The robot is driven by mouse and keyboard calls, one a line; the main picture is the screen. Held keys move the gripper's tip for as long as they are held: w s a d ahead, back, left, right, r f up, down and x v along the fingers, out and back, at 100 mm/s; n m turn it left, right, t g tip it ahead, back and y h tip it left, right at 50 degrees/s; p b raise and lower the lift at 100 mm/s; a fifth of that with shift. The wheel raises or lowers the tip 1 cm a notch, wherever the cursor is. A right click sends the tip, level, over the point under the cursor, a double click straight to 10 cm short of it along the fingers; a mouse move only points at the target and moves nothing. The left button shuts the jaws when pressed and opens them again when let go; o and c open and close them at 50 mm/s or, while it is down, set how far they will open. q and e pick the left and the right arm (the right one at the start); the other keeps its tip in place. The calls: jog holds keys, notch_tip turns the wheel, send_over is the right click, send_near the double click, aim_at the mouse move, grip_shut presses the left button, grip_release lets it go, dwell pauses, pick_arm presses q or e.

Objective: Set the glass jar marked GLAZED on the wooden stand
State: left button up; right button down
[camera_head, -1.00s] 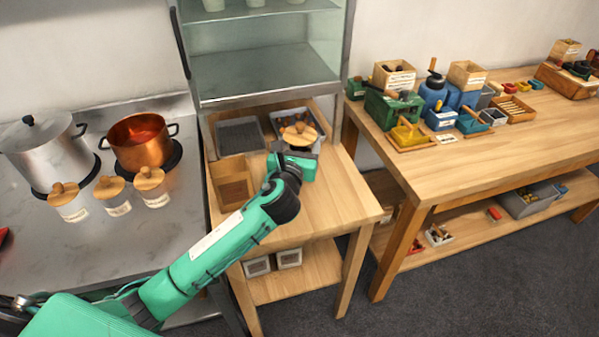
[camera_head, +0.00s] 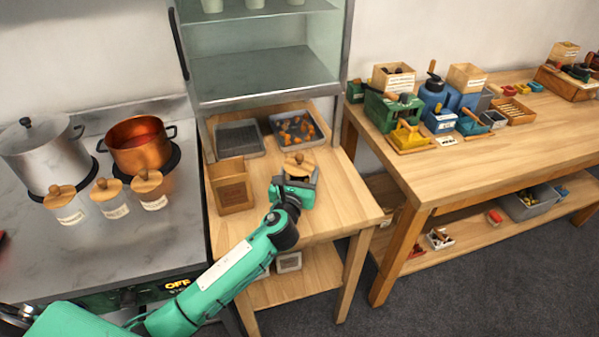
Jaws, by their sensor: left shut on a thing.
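My left gripper (camera_head: 298,183) is shut on a lidded jar (camera_head: 299,161) above or at the small wooden table. Only its round wooden lid with a knob shows clearly. The gripper hides most of its body, and I cannot read a label or tell whether it touches the tabletop. An open-topped wooden box-like piece (camera_head: 234,192) with a dark panel stands left of the gripper; I cannot tell whether it is the wooden stand. Three glass jars with wooden lids and small unreadable labels stand on the stove: left (camera_head: 66,209), middle (camera_head: 112,204), right (camera_head: 152,194). My right gripper is out of view.
Behind the gripper are a grey tray (camera_head: 239,139) and a tray of brown chestnuts (camera_head: 297,132). A steel pot (camera_head: 45,160) and a copper pot (camera_head: 138,150) stand on the stove. The small table's front right (camera_head: 343,205) is clear. A crowded workbench (camera_head: 480,160) stands right.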

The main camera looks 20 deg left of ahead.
pick_arm(q)
jog(key=o, duration=1.2)
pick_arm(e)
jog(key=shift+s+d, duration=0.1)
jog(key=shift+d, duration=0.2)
